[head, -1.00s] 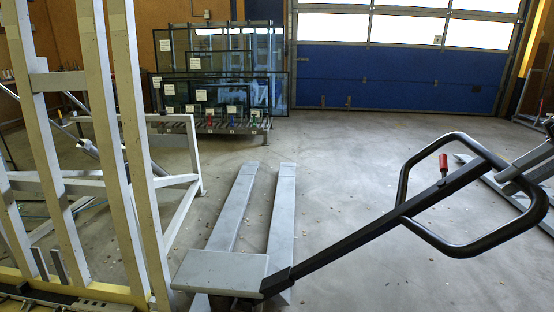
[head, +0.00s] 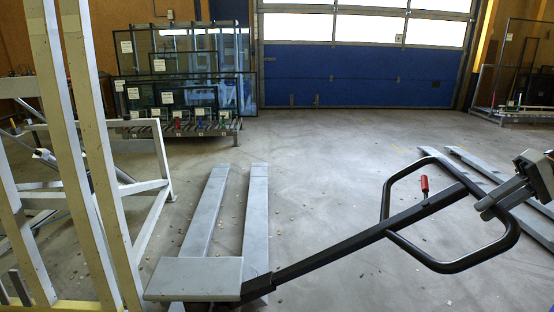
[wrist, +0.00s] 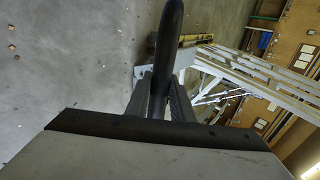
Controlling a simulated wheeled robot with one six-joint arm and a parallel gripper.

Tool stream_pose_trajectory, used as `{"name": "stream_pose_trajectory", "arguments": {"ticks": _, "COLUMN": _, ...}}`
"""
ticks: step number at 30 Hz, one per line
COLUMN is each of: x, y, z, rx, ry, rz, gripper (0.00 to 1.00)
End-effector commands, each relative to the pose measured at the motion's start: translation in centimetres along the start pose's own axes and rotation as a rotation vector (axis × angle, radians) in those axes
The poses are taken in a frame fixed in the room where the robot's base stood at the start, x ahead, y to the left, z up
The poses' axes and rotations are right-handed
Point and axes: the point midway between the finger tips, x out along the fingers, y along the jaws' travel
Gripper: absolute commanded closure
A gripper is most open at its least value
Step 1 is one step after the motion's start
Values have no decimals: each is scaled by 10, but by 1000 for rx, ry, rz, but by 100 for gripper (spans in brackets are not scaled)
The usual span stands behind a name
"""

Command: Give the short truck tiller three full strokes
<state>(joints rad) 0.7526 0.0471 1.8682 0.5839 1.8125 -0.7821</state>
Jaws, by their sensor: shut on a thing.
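A grey pallet truck stands on the floor with its two forks (head: 203,215) pointing away and a flat grey body plate (head: 195,278) at the near end. Its black tiller (head: 350,238) leans up to the right at a low slant and ends in a black loop handle (head: 455,266) with a red lever (head: 424,185). My gripper (head: 486,205) comes in from the right at the far right side of the loop. In the wrist view my gripper (wrist: 160,92) has its fingers on both sides of the dark handle bar (wrist: 168,30). The tiller's pivot is partly hidden.
A white A-frame rack (head: 80,130) stands close on the left. A rack of labelled glass panes (head: 185,75) is at the back, beside a blue door (head: 360,75). More grey forks (head: 455,172) lie at the right behind the handle. The middle floor is clear.

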Motion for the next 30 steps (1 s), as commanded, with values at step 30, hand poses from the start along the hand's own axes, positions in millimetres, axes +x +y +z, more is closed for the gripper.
{"name": "stream_pose_trajectory", "arguments": {"ticks": 30, "x": 22, "y": 120, "z": -1, "rx": 0, "ry": 0, "rz": 0, "gripper": 100}}
